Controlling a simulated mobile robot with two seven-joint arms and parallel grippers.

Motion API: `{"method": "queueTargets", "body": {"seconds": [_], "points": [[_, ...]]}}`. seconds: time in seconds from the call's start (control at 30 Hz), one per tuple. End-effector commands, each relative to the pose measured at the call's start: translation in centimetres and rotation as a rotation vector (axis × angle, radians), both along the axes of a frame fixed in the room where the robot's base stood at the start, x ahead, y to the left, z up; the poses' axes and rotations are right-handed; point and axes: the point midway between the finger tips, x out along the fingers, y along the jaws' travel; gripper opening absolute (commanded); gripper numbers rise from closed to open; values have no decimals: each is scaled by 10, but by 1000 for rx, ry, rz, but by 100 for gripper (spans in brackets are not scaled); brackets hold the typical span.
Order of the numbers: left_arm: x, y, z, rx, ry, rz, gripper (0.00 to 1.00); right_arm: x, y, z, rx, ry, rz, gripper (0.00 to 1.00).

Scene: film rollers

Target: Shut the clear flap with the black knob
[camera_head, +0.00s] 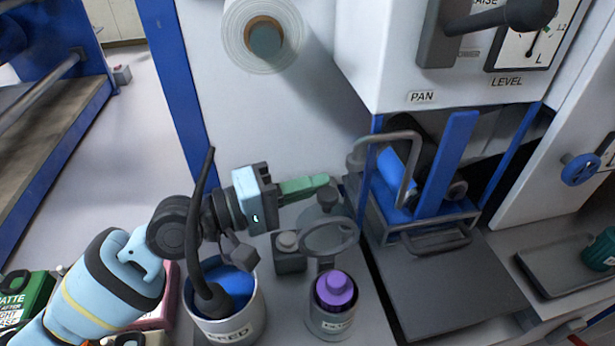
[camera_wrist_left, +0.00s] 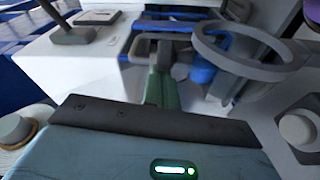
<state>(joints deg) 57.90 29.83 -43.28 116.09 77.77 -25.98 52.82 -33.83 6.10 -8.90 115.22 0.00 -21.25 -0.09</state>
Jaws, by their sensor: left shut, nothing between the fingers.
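I cannot make out a clear flap with a black knob for certain in either view. My left gripper (camera_head: 322,182) reaches in from the left with its green fingers shut and empty. Its tips point right, toward a grey bent handle (camera_head: 408,165) on the blue-framed pan unit, and look apart from it. In the left wrist view the shut green fingers (camera_wrist_left: 161,90) point at a grey handle bar (camera_wrist_left: 158,40). A dark round knob (camera_head: 327,197) stands just below the fingertips in the head view. My right gripper is not in view.
A grey ring handle (camera_head: 329,235) and a purple-capped container (camera_head: 335,290) stand below the gripper. A white pot (camera_head: 222,330) with blue contents is under the wrist. A white machine (camera_head: 375,70) with a black-knobbed lever overhangs the pan unit. A flat grey plate (camera_head: 455,290) lies clear in front.

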Motion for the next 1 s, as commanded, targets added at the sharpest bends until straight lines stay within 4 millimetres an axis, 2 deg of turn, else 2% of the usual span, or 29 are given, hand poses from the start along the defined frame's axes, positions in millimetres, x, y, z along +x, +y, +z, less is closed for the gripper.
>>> {"method": "queueTargets", "body": {"seconds": [0.1, 0.2, 0.67, 0.77, 0.93, 1.0], "points": [[-20, -4, 4, 24, -129, -3, 0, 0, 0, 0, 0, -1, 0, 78], [-30, -6, 5, 39, -204, -1, 0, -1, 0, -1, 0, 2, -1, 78], [-33, -7, 8, 46, -236, 0, 0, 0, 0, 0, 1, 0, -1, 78], [-33, -7, 16, 46, -237, -1, 0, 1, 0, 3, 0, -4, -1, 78], [-33, -7, 45, 45, -244, 0, 0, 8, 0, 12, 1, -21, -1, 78], [-47, -7, 45, 47, -238, -4, 0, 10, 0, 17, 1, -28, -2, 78]]}}
